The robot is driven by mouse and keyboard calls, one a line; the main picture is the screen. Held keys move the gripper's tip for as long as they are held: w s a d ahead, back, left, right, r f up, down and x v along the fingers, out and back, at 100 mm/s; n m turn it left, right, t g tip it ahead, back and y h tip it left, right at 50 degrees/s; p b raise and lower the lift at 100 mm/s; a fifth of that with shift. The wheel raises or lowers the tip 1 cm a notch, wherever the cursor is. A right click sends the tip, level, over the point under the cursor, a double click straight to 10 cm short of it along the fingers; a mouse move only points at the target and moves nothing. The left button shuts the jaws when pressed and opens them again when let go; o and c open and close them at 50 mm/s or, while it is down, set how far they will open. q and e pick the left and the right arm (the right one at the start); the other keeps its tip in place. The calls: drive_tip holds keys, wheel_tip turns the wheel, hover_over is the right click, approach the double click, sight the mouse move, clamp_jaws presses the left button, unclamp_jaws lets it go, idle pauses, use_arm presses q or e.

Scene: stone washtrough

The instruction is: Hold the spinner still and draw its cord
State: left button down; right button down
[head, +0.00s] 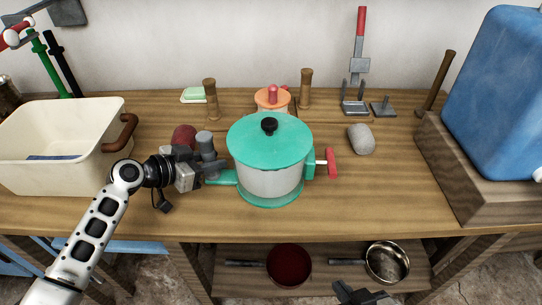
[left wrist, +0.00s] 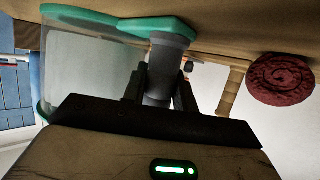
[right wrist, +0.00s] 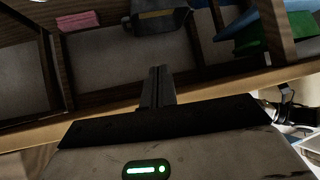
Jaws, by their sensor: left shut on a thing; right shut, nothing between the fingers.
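The spinner stands on the wooden top, with a teal lid (head: 262,145), a pale clear bowl (head: 268,183) and a black knob on the lid. A teal arm (head: 222,177) at its left carries a grey post (head: 205,142). My left gripper (head: 203,167) is shut on this post; the left wrist view shows the post (left wrist: 160,75) between the fingers (left wrist: 158,90). The red pull handle (head: 331,163) sits close to the spinner's right side; little or no cord shows. My right gripper (head: 357,297) is low at the front edge, shut and empty (right wrist: 155,88).
A cream basin (head: 60,165) stands at left, a dark red coil (left wrist: 282,80) behind my left gripper. A grey stone (head: 361,139) lies right of the red handle. A blue container (head: 505,100) stands far right. Pans (head: 289,265) sit on the lower shelf. The front right top is clear.

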drive_tip(key=shift+w, duration=0.1)
drive_tip(key=c, duration=1.5)
unclamp_jaws()
drive_tip(key=shift+w+d+r, duration=0.1)
drive_tip(key=shift+w+r, duration=0.15)
drive_tip(key=shift+w, duration=0.05)
drive_tip(key=shift+o, duration=1.2)
drive_tip(key=w+d+r+n+t+h, duration=0.1)
drive_tip(key=w+d+r+n+t, duration=0.1)
drive_tip(key=w+d+r, duration=0.3)
wheel_tip(320, 180, up, 3)
drive_tip(key=shift+w+r+n+t, duration=0.1)
drive_tip(key=shift+w+n+t, duration=0.2)
drive_tip(key=shift+t, duration=1.1)
drive_tip(key=w+r, duration=0.2)
drive_tip(key=w, duration=0.1)
drive_tip(key=w+d+r, duration=0.1)
drive_tip(key=w+r, duration=0.2)
drive_tip(key=shift+d, duration=0.1)
drive_tip(key=w+a+r+m+g, duration=0.1)
drive_tip(key=w+r+m+g, duration=0.15)
drive_tip(key=w, duration=0.25)
drive_tip(key=m+g, duration=0.4)
drive_tip(key=g, duration=0.4)
approach(332, 155)
drive_tip(key=x, duration=0.8)
drive_tip(key=shift+w+f, duration=0.1)
drive_tip(key=shift+f, duration=0.15)
